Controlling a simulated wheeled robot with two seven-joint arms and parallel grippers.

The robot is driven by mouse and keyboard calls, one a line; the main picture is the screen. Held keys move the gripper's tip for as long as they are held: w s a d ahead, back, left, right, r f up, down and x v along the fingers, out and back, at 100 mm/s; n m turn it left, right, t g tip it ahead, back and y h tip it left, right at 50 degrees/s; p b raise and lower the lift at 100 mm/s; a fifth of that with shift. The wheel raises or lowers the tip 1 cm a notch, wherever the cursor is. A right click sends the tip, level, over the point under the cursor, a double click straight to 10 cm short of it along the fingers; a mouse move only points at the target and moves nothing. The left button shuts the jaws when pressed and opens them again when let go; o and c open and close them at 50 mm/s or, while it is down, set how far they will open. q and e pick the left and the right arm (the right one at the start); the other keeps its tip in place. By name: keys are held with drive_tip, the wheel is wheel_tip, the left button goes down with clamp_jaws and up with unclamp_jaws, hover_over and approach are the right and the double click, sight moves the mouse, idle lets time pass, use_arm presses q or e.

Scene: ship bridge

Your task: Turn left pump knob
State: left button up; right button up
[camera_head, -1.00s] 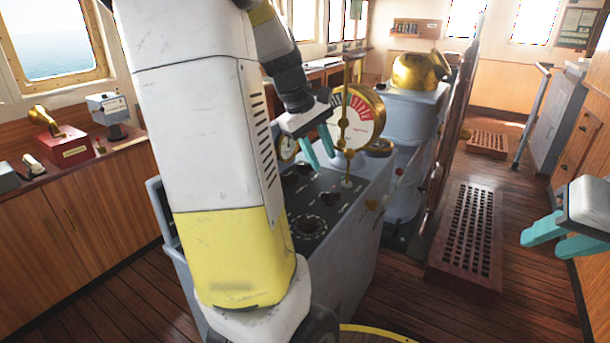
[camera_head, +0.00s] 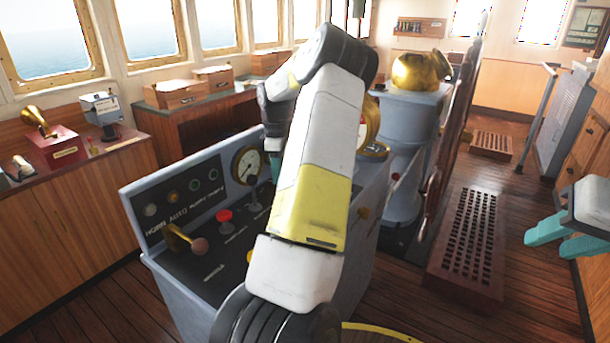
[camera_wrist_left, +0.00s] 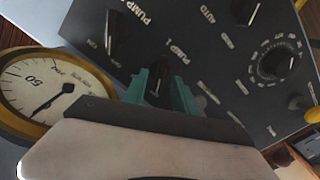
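My left gripper (camera_wrist_left: 160,80) shows in the left wrist view, its teal fingers on either side of a black pump knob (camera_wrist_left: 158,82) beside a "PUMP 1" label. The fingers look apart, with a gap on the knob's right; contact is unclear. Another black knob (camera_wrist_left: 116,36), beside a "PUMP" label, sits to the upper left. My right gripper (camera_head: 562,238) is open and empty at the right edge of the head view.
The grey console (camera_head: 190,270) carries a brass lever (camera_head: 182,238), a red button (camera_head: 224,215) and a gauge (camera_head: 247,164). In the wrist view a brass-rimmed gauge (camera_wrist_left: 45,100) is close to the gripper's left. A round dial (camera_wrist_left: 275,64) is at the right.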

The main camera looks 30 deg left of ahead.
use_arm(q)
drive_tip(key=shift+f, duration=1.5)
clamp_jaws()
drive_tip(key=m, duration=0.5)
drive_tip(key=shift+m, duration=0.3)
drive_tip(key=m, duration=0.6)
drive_tip(key=shift+m, duration=0.3)
